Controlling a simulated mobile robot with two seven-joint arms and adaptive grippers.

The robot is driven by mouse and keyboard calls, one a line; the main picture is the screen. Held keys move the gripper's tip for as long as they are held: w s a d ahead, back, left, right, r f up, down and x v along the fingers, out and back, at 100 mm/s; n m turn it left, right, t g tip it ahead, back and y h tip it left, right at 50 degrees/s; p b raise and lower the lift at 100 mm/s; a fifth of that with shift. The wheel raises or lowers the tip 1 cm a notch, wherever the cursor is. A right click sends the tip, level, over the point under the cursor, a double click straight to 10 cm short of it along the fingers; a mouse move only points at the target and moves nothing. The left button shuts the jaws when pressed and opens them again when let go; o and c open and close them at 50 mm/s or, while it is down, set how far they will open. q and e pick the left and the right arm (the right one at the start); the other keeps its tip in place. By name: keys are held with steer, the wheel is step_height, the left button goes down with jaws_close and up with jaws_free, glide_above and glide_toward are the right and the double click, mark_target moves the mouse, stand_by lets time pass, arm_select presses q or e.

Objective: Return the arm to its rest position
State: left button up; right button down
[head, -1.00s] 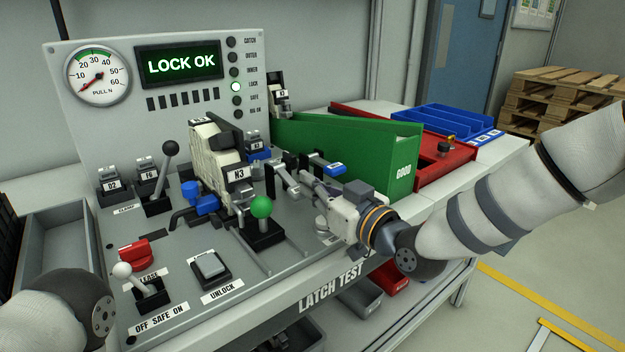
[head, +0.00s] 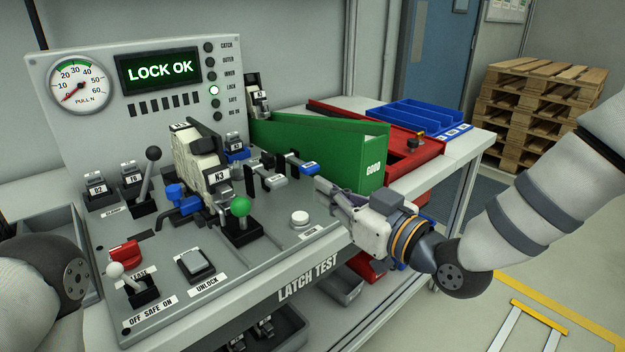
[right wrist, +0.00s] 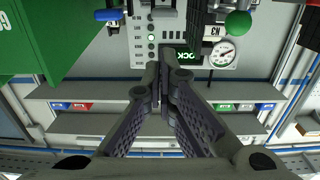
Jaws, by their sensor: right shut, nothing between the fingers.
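My right gripper (head: 330,192) is at the front right of the latch test bench, in front of the green GOOD bin (head: 340,150). Its fingers are shut with nothing between them. In the right wrist view my right gripper (right wrist: 162,70) shows its fingertips together, with open air around them. My left arm shows at the lower left of the head view, but its gripper is out of the frame. The N3 latch unit (head: 205,165) sits in the fixture. The display (head: 158,73) reads LOCK OK.
The green-knobbed lever (head: 240,207), the white button (head: 300,217) and the blue-ended bar (head: 300,166) are left of my right gripper. A red bin (head: 420,150) and blue tray (head: 425,118) stand behind.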

steer(key=shift+s+d+f, duration=0.1)
steer(key=shift+s+f, duration=0.05)
stand_by(0.5)
steer(key=s+d+f+m+g+h, duration=0.25)
steer(key=s+f, duration=0.35)
steer(key=f, duration=0.3)
steer(key=s+d+f+m+g+h, duration=0.1)
steer(key=s+f+g+h, duration=0.15)
steer(key=s+f, duration=0.5)
steer(key=s+d+f+m+g+h, duration=0.15)
steer(key=s+f+g, duration=0.3)
steer(key=f, duration=0.65)
steer(key=s+d+f+m+g+h, duration=0.1)
steer(key=s+d+f+g, duration=0.1)
steer(key=s, duration=0.7)
steer(key=s+d+f+g+h, duration=0.1)
steer(key=s+d+f+g, duration=0.1)
steer(key=s, duration=0.7)
steer(key=s+d+f+m+g+h, duration=0.1)
steer(key=s+d+f+g+h, duration=0.1)
steer(key=s+d, duration=0.4)
steer(key=s+g, duration=0.1)
steer(key=s, duration=0.2)
steer(key=shift+m, duration=0.3)
steer(key=shift+g, duration=0.25)
